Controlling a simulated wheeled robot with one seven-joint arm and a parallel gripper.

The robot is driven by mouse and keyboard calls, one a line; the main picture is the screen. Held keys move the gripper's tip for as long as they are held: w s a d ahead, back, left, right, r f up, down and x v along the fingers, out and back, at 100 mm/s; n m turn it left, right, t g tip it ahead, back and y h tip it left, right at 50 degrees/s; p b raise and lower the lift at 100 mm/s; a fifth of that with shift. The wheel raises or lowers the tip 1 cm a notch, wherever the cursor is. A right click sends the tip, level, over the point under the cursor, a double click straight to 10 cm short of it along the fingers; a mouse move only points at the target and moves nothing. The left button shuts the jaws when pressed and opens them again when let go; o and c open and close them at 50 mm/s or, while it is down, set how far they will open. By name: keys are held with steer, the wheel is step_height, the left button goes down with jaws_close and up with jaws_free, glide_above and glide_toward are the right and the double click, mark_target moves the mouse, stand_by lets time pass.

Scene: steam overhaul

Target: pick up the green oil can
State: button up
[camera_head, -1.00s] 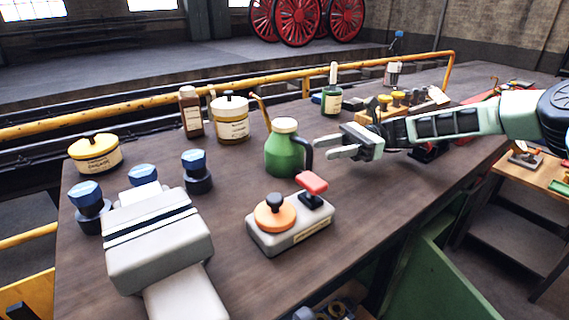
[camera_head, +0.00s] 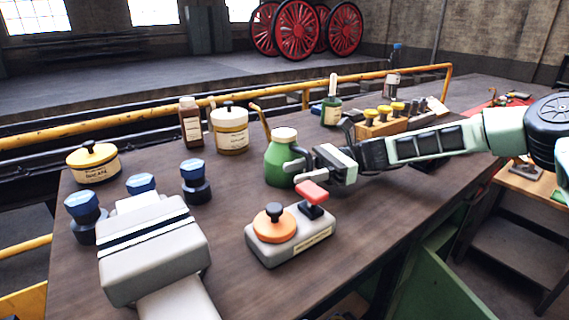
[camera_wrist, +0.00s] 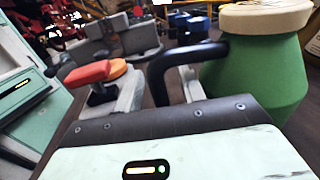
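The green oil can (camera_head: 281,163) stands upright on the workbench, with a cream lid, a thin brass spout and a black handle on its right. My gripper (camera_head: 303,168) is at the can's handle side, its two fingers apart. In the wrist view the can (camera_wrist: 262,75) fills the upper right. There its black handle (camera_wrist: 160,75) comes down between the two grey fingers, with gaps visible beside it. I cannot tell whether either finger touches the handle.
A grey box with an orange knob and a red lever (camera_head: 290,238) stands just in front of the gripper. A cream jar (camera_head: 230,133), brown bottle (camera_head: 191,124) and green bottle (camera_head: 331,112) stand behind. A wooden rack (camera_head: 382,124) sits behind my arm. Blue-capped pieces (camera_head: 194,182) stand left.

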steer(key=shift+c, duration=0.2)
jaws_close()
